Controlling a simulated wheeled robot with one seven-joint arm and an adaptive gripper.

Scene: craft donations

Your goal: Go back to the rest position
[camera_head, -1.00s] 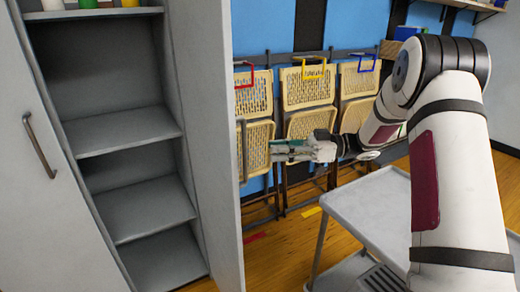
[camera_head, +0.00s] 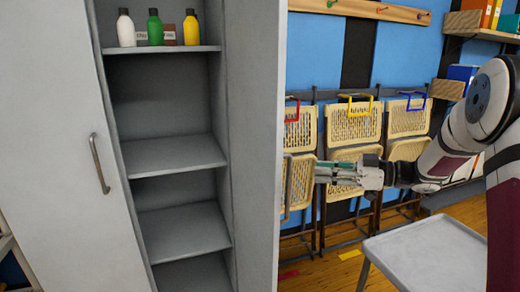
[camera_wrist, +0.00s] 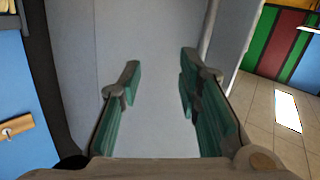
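My gripper (camera_head: 328,172) is held out to the left in the head view, in front of the hanging folding chairs and to the right of the cabinet's side panel. In the wrist view my gripper (camera_wrist: 160,85) has its two green-padded fingers spread apart. Nothing shows between them but a grey panel (camera_wrist: 150,35) beyond. My arm reaches in from the right edge of the head view.
A grey cabinet (camera_head: 252,150) stands at left with its shelves exposed. White, green and yellow bottles (camera_head: 155,27) stand on its upper shelf. Folding chairs (camera_head: 352,125) hang on the blue wall. A grey cart (camera_head: 430,252) stands at lower right.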

